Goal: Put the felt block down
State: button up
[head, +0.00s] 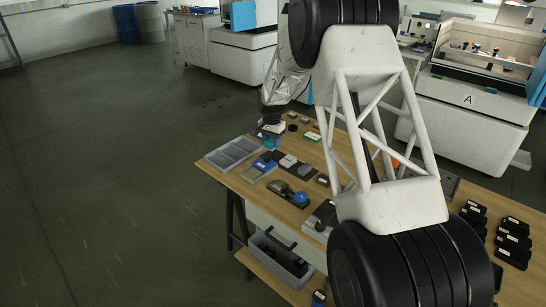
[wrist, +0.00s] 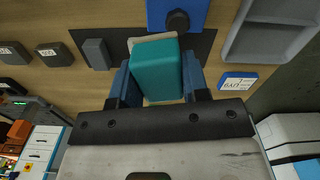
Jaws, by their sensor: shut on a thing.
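A teal block, which I take for the felt block (wrist: 157,70), sits between the two blue fingers of my gripper (wrist: 156,82) in the wrist view. The fingers are shut on its sides. Behind it, a pale edge of another thing and a dark mat (wrist: 203,46) show; the block hides much of both. In the head view, the teal block (head: 271,144) shows small at my gripper (head: 270,138), over the far left part of the wooden table (head: 228,178). I cannot tell whether it touches anything below.
A grey compartment tray (head: 232,152) lies at the table's left end. A blue block with a black knob (wrist: 178,17) and a dark grey block (wrist: 96,53) are close to the held block. Small labelled blocks (wrist: 47,53) stand nearby. Black parts (head: 514,240) crowd the table's right.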

jog(key=m, duration=0.2)
send_over(273, 156)
jog(key=shift+w+f, duration=0.25)
jog(key=shift+f, duration=0.15)
jog(key=shift+f, duration=3.1)
jog(key=shift+f, duration=0.15)
jog(key=shift+f, duration=1.75)
jog(key=shift+f, duration=0.15)
jog(key=o, duration=0.8)
